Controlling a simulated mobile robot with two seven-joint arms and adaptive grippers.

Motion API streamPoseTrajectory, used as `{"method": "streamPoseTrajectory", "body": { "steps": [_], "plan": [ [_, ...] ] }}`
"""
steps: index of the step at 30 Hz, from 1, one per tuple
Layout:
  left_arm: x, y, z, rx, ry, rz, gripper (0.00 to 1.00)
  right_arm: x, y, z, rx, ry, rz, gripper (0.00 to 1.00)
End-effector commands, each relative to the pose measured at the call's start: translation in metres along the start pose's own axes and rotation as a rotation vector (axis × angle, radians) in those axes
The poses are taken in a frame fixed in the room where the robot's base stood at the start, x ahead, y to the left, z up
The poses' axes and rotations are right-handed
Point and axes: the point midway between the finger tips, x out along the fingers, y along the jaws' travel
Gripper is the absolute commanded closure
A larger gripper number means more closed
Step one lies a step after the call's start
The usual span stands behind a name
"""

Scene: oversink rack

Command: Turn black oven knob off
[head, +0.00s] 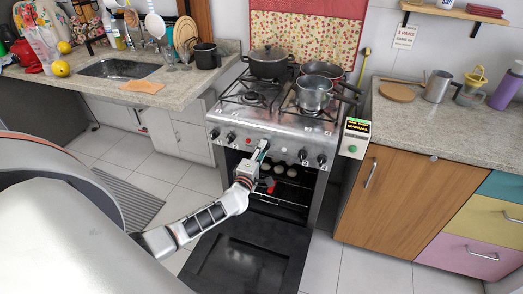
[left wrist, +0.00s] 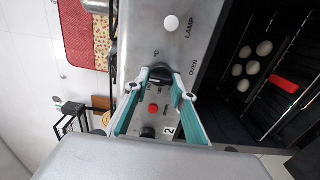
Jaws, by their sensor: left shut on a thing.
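The black oven knob (left wrist: 159,83) sits on the steel front panel of the stove, beside the OVEN label, in the left wrist view. My left gripper (left wrist: 162,88) has its green fingers on either side of the knob and is shut on it. In the head view the same gripper (head: 263,148) reaches the middle of the stove's front panel (head: 235,127) and hides the knob. I cannot read the knob's exact setting. My right gripper is not in view.
The oven door (head: 246,258) hangs open below my left arm, with several round pale items and a red piece inside. Pots, including a steel pot (head: 313,95), stand on the burners. Counters flank the stove. Another black knob (left wrist: 148,131) is beside the fingers.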

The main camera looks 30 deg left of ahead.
Motion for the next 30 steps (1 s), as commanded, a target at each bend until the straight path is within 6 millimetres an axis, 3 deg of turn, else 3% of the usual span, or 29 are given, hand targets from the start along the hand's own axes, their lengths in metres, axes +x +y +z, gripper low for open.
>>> {"method": "streamPoseTrajectory", "body": {
  "steps": [7, 8, 9, 10, 23, 30],
  "plan": [
    [-0.001, -0.002, 0.000, 0.003, -0.001, -0.002, 0.97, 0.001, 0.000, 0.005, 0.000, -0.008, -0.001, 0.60],
    [-0.001, -0.002, 0.000, 0.003, -0.001, -0.002, 0.73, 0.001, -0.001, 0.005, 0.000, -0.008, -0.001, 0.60],
    [-0.001, -0.002, 0.000, 0.003, -0.001, -0.002, 0.63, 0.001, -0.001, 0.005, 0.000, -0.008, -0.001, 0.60],
    [-0.001, -0.002, 0.000, 0.003, -0.001, -0.002, 0.58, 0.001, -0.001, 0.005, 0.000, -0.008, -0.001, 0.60],
    [-0.005, -0.002, 0.000, 0.000, -0.001, -0.002, 0.58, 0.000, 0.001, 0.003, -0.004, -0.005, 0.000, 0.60],
    [-0.041, -0.002, 0.000, -0.001, -0.001, -0.003, 0.58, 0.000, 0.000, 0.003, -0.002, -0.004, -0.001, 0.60]
  ]
}}
